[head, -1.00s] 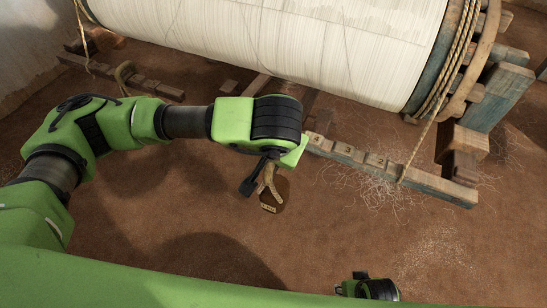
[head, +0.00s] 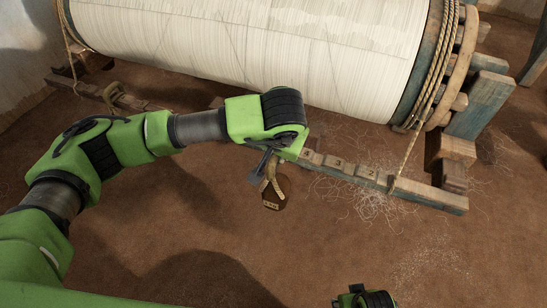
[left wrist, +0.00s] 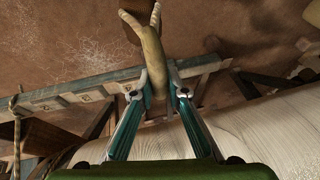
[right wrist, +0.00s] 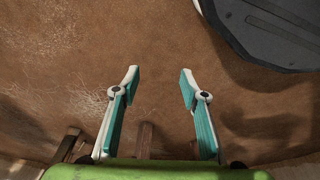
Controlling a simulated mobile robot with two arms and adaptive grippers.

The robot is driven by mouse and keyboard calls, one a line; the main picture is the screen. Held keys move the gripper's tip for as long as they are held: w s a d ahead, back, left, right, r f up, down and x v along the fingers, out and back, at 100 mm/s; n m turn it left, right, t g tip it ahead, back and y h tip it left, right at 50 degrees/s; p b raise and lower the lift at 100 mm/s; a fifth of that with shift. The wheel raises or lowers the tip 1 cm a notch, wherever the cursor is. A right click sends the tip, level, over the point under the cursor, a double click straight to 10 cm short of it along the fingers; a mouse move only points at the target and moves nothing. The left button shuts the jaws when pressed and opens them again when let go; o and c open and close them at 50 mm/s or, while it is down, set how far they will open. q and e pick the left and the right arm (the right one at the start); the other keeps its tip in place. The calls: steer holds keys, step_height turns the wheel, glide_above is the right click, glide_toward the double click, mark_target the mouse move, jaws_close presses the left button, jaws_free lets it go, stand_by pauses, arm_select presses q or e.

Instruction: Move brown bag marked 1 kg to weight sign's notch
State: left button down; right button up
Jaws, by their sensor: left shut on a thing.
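My left gripper (head: 265,171) is shut on the tan looped handle (head: 272,180) of a small dark brown bag (head: 277,197), which hangs above the earth floor. A pale tag (head: 270,206) on the bag is too small to read. In the left wrist view the fingers (left wrist: 160,88) pinch the tan handle (left wrist: 152,50); the bag is mostly out of frame. The bag hangs just in front of and left of a notched beam (head: 430,196) with numbered blocks, where 4, 3 and 2 show. I cannot make out a weight mark there. My right gripper (right wrist: 160,80) is open and empty.
A large drum of white warp thread (head: 250,50) lies behind the beam, with a rope (head: 414,150) hanging at its right end. Loose thread (head: 370,200) litters the floor by the beam. The floor (head: 350,245) in front is clear.

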arm_select(q)
steer(key=shift+w+d, duration=0.2)
steer(key=shift+w, duration=0.45)
steer(key=shift+w+d, duration=0.2)
steer(key=shift+w, duration=0.35)
steer(key=w, duration=0.2)
steer(key=w+d+b, duration=0.1)
steer(key=w, duration=0.1)
steer(key=shift+w+d, duration=0.45)
steer(key=shift+w, duration=0.55)
steer(key=shift+f+b, duration=0.55)
steer(key=shift+b, duration=0.1)
steer(key=shift+f+b, duration=0.3)
steer(key=shift+f, duration=0.35)
arm_select(e)
step_height(320, 180, up, 11)
steer(key=w, duration=0.1)
steer(key=shift+r+t, duration=0.15)
steer(key=shift+t, duration=0.15)
steer(key=shift+w, duration=0.15)
steer(key=shift+r, duration=0.15)
